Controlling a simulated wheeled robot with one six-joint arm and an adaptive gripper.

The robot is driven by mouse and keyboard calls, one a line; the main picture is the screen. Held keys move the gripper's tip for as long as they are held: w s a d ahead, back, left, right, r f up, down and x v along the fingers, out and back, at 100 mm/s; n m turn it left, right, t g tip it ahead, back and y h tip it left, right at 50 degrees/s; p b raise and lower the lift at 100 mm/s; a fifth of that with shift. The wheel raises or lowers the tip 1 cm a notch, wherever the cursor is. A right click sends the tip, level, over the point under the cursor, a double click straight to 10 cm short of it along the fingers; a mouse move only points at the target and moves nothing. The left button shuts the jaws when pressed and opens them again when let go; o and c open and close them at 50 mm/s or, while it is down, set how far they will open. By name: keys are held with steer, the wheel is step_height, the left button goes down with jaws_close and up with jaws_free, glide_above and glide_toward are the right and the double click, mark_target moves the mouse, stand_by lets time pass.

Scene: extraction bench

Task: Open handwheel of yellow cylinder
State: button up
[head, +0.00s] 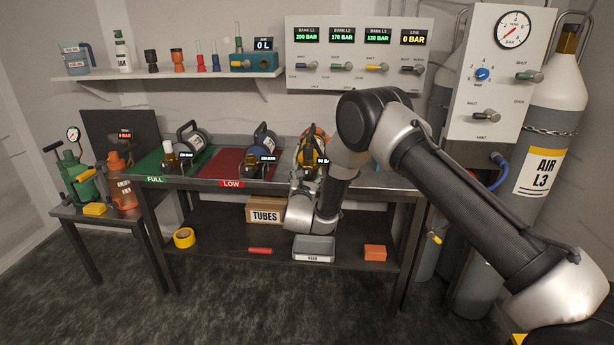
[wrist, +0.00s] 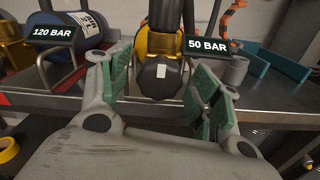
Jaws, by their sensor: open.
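The yellow cylinder (wrist: 150,42) lies on the bench with its valve end towards me, beside a "50 BAR" display (wrist: 207,46). Its dark round handwheel (wrist: 148,80), with a small white mark, faces me in the wrist view. My gripper (wrist: 160,76) is open, its green-padded fingers to the left and right of the handwheel. I cannot tell whether either finger touches it. In the head view the yellow cylinder (head: 317,138) is partly covered by my arm, and its handwheel cannot be made out.
A blue cylinder (head: 264,137) with a "120 BAR" display (wrist: 54,34) lies to the left on the red LOW mat (head: 229,161). Another dark cylinder (head: 193,135) is on the green FULL mat (head: 150,163). A teal holder (wrist: 270,62) stands right of the yellow cylinder.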

steer(key=shift+w, duration=0.4)
steer(key=c, duration=1)
steer(key=shift+n, duration=1.6)
steer(key=shift+c, duration=0.2)
steer(key=o, duration=1)
steer(key=shift+o, duration=0.2)
steer(key=shift+s, duration=0.1)
steer(key=s, duration=1.1)
steer(key=shift+s+a, duration=0.2)
steer(key=shift+s, duration=0.2)
